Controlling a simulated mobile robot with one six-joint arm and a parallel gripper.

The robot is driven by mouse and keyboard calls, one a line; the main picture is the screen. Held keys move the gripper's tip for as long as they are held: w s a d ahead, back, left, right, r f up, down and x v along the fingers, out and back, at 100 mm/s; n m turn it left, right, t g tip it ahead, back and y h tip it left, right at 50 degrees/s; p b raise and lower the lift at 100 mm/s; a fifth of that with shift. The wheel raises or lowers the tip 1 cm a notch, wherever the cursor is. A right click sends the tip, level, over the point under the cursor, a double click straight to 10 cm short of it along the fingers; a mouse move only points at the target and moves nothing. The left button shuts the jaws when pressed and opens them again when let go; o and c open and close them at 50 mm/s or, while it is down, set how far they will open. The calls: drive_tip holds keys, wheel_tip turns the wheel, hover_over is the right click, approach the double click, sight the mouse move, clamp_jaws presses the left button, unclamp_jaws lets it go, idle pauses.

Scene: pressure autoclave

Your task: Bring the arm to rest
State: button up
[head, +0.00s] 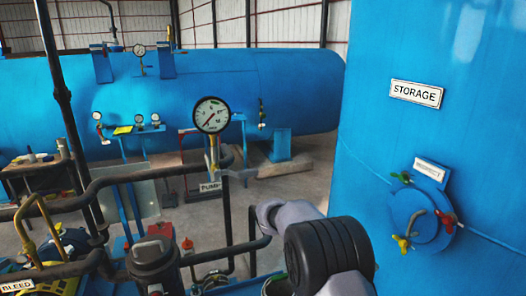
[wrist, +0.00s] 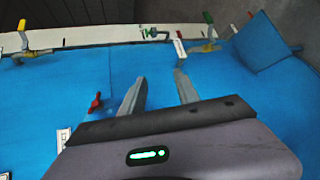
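My gripper (wrist: 160,85) shows in the wrist view with its two grey fingers apart. Nothing is held between them. Blue surface lies behind the fingers, and I cannot tell how far away it is. In the head view my arm shows at the lower middle, with a grey link and a black ribbed joint. I cannot clearly make out the fingers there.
A blue storage tank (head: 440,45) with a valved round port (head: 418,220) stands at the right. A pressure gauge (head: 211,114) and dark pipes (head: 150,174) stand left of my arm. In the wrist view, a red handle (wrist: 95,103) is left of the fingers.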

drive_tip(key=s+a+f+n+t+y+b, duration=0.1)
drive_tip(key=s+f+t+y+b, duration=0.1)
drive_tip(key=s+y+b, duration=0.4)
drive_tip(key=s+a+f+t+y+b, duration=0.1)
drive_tip(key=s+f+t+b, duration=0.1)
drive_tip(key=s+b, duration=0.45)
drive_tip(key=s+a+f+m+t+y+b, duration=0.2)
drive_tip(key=s+a+f+t+y+b, duration=0.4)
drive_tip(key=s+a+f+t+y, duration=0.1)
drive_tip(key=s+a+f+t, duration=0.1)
drive_tip(key=s+a+f, duration=0.1)
drive_tip(key=s+a, duration=0.1)
drive_tip(key=shift+s+a+y+b, duration=0.3)
drive_tip(key=shift+s+a+b, duration=0.05)
drive_tip(key=shift+s, duration=0.3)
